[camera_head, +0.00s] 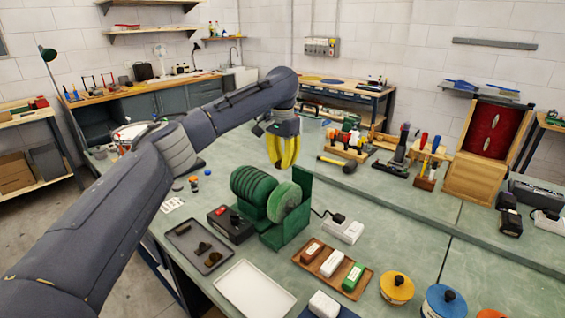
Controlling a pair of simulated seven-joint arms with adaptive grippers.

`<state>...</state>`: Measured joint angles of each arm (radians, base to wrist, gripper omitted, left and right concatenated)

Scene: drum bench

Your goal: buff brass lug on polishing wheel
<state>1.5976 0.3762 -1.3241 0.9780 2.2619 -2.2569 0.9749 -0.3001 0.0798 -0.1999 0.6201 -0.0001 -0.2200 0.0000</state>
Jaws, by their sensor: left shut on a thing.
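My left gripper (282,164) hangs with its yellow fingers pointing down, above and behind the polishing wheel and apart from it. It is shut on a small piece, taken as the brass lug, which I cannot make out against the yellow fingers. The light green polishing wheel (285,202) stands upright on the right side of a dark green ribbed motor (251,187), with a green guard behind it. Small dark brassy pieces (203,248) lie in a grey tray (180,231) in front of the motor. My right gripper is out of view.
A black control box (230,224) with a red button stands left of the wheel. An empty white tray (245,295) lies in front. A wooden tray (305,262) with compound bars and lidded tins (397,287) stand to the right. A mallet (337,163) and tool racks lie behind.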

